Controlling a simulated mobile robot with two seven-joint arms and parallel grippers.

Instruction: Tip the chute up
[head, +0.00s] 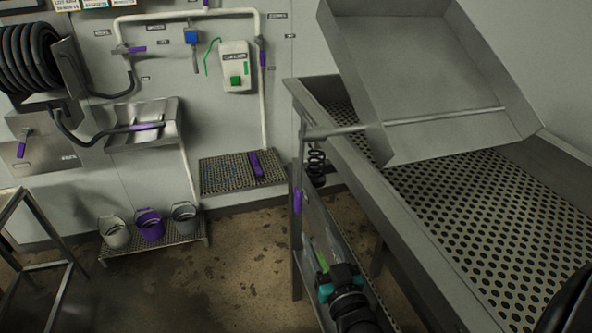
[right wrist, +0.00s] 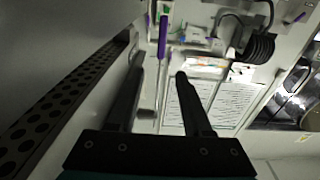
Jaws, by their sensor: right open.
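The chute (head: 425,75) is a grey metal tray with raised sides, tilted steeply above a perforated table at the right of the head view. A rod (head: 345,130) crosses under it to the table's left edge. A lever with a purple grip (head: 298,202) hangs down from the rod's left end. My right gripper (head: 324,258) is low beside the table, below and right of the purple grip, apart from it. In the right wrist view my right gripper (right wrist: 160,70) is open and empty; a purple grip (right wrist: 163,30) shows beyond its fingertips. My left gripper is not in view.
The perforated table (head: 490,215) fills the right side, its edge close to my right arm. A coiled spring (head: 316,168) hangs under its edge. Several buckets, one of them purple (head: 149,224), stand on a low rack by the wall. The wet floor between is clear.

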